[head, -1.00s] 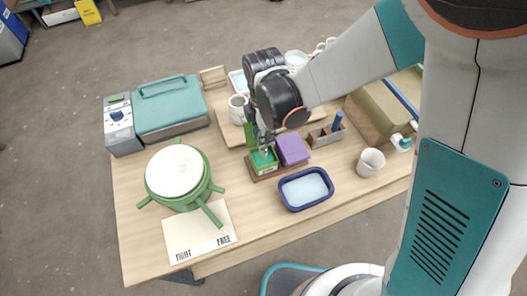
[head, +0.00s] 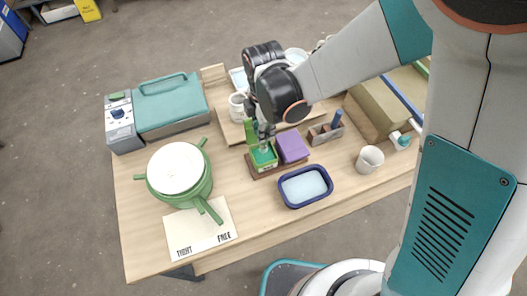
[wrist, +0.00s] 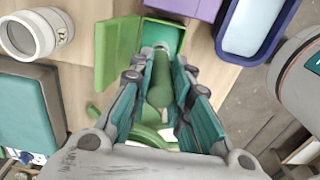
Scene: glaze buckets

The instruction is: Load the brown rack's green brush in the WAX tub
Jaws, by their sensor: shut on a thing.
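My gripper (wrist: 160,85) is shut on the green brush (wrist: 160,95), whose handle shows between the fingers in the wrist view. The brush points toward a small green tub (wrist: 164,31) with its lid (wrist: 117,52) standing open. The brush's far end is at or inside the tub's opening; its depth is unclear. In the head view my gripper (head: 264,133) is directly above the green tub (head: 264,158), beside a purple tub (head: 292,147). No WAX label is legible. A brownish rack (head: 326,134) stands to the right with a blue-handled brush in it.
A blue-rimmed tray (head: 305,187) lies just in front of the tubs. A white cup (head: 369,159) stands to the right and a mug (head: 238,106) behind. A green-armed stand with a white disc (head: 178,168) and a TIGHT/FREE sheet (head: 203,232) are at left.

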